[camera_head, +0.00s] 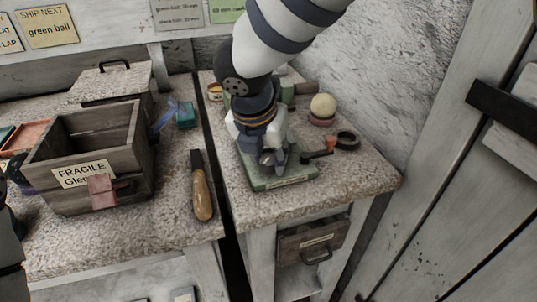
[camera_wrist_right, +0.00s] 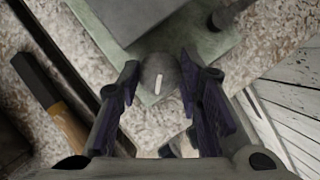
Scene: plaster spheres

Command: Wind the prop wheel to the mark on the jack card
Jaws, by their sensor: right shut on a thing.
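My right gripper (camera_head: 272,158) is over the green jack (camera_head: 285,181) on the right-hand bench. In the right wrist view its two fingers (camera_wrist_right: 160,88) are shut on the sides of a round grey wheel (camera_wrist_right: 159,76) with a short white line on its face. The jack's green base (camera_wrist_right: 215,35) lies behind the wheel in that view. My right arm hides much of the jack in the head view. My left gripper is not clearly visible.
A wooden-handled tool (camera_head: 202,190) lies left of the gap between benches. A wooden crate marked FRAGILE (camera_head: 125,160) stands further left. The bench's right front corner is clear.

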